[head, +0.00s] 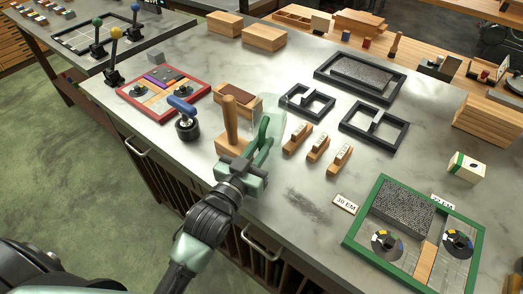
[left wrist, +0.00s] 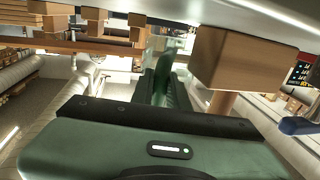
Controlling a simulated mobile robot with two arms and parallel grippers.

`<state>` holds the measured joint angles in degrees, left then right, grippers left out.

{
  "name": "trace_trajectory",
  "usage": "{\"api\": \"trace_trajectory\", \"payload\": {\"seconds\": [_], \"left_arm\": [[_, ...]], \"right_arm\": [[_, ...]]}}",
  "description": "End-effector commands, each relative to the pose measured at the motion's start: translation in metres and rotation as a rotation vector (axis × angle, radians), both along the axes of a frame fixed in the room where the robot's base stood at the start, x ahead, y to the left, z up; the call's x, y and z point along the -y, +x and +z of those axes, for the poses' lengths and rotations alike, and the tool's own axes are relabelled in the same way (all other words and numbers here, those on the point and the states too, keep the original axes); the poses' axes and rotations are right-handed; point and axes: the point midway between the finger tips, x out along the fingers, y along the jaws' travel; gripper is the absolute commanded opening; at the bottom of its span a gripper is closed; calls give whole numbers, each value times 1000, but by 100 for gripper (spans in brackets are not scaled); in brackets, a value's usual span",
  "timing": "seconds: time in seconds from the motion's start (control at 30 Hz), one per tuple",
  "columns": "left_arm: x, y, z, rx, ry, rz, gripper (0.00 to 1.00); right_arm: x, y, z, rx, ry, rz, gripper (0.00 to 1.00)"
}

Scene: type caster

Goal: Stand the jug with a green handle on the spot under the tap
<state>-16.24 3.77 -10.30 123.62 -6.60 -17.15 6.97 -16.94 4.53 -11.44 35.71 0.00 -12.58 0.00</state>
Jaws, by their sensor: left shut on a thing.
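The clear jug (head: 278,118) has a green handle (head: 264,138) that faces my left arm. My left gripper (head: 250,164) is shut on the handle; its jaws hide part of it. The green handle (left wrist: 163,82) also shows ahead of the gripper in the left wrist view. Just left of the jug is a wooden stand with a round post (head: 230,120), a base (head: 228,146) and a block on top (head: 238,95), perhaps the tap. The spot under it is hidden. I cannot tell whether the jug touches the counter. My right gripper is not in view.
Small wooden blocks (head: 317,148) and black frames (head: 373,127) lie right of the jug. A green-framed tray (head: 351,232) is at the front right.

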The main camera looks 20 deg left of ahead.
Motion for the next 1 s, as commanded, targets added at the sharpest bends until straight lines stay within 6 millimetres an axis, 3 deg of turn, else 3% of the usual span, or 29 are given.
{"api": "trace_trajectory", "payload": {"seconds": [0.13,0.53,0.57,0.6,1.0], "left_arm": [[0,0,-19,-1,-1,1,0],[0,0,-24,1,-1,0,0],[0,0,-25,0,-1,1,18],[0,0,-24,0,-1,1,25],[0,-3,-21,0,-1,0,25]], "right_arm": [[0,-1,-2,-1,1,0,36],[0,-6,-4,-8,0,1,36],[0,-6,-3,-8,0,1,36],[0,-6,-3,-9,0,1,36],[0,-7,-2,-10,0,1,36]]}}
